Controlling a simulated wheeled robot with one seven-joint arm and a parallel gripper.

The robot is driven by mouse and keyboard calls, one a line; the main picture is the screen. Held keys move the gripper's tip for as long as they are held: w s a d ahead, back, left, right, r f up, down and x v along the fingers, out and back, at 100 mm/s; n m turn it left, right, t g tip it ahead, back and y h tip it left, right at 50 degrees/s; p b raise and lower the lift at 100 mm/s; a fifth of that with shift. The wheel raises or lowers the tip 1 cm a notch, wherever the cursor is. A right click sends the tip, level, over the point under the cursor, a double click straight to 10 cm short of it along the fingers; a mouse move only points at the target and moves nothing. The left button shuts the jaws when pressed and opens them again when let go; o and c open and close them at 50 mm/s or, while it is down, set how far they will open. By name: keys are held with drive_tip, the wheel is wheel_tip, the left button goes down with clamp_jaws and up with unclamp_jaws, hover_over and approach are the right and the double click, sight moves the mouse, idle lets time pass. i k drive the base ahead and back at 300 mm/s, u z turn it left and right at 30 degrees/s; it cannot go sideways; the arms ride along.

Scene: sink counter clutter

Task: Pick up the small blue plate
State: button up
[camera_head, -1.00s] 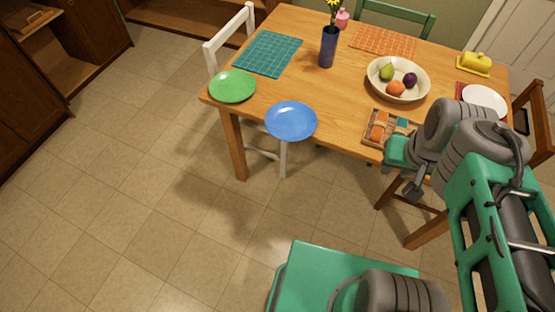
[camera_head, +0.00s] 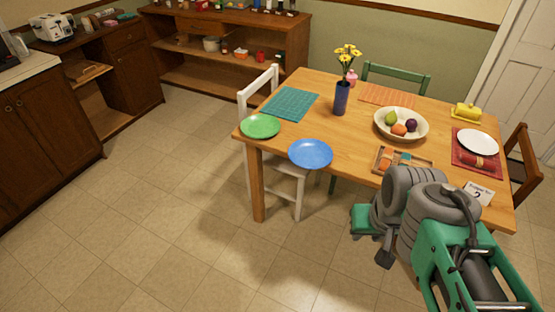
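The small blue plate (camera_head: 310,153) lies at the near edge of the wooden table (camera_head: 350,147), with part of it sticking out past the edge. Nothing covers it. My arm reaches in from the lower right, in front of the table's near right side. Its grey end, which appears to be my gripper (camera_head: 385,255), is to the right of the plate and lower in the picture, apart from it. The fingers are too small and dark to make out, so I cannot tell if they are open or shut.
A green plate (camera_head: 260,126) lies at the left corner near the blue plate. A fruit bowl (camera_head: 382,131), a blue vase (camera_head: 341,100) and a wooden tray (camera_head: 379,163) stand behind and right. A white chair (camera_head: 288,186) is tucked at the left. The floor in front is clear.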

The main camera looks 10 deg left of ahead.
sight(308, 154)
drive_tip(key=u, duration=1.05)
drive_tip(key=i, duration=1)
